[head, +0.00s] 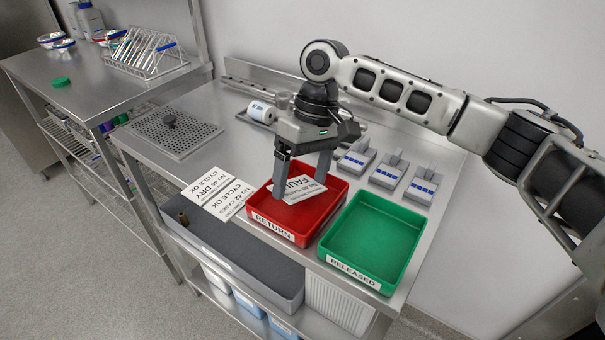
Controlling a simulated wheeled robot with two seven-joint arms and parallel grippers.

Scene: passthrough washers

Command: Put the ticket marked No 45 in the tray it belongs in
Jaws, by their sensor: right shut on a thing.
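A white ticket (299,189) with the word FAULT and a small number line, which looks like No 45 but is hard to read, is tilted over the red tray marked RETURN (272,229). My right gripper (301,182) is above the red tray with its fingers down at the ticket, shut on it. Whether the ticket touches the tray floor I cannot tell. The green tray marked RELEASED (353,276) stands to the right of the red one and is empty. My left gripper is not in view.
Several grey blocks with blue-and-white labels (386,177) stand behind the green tray. A label roll (261,112) and a perforated plate (168,132) are at the back left. A grey trough (236,262) runs along the front.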

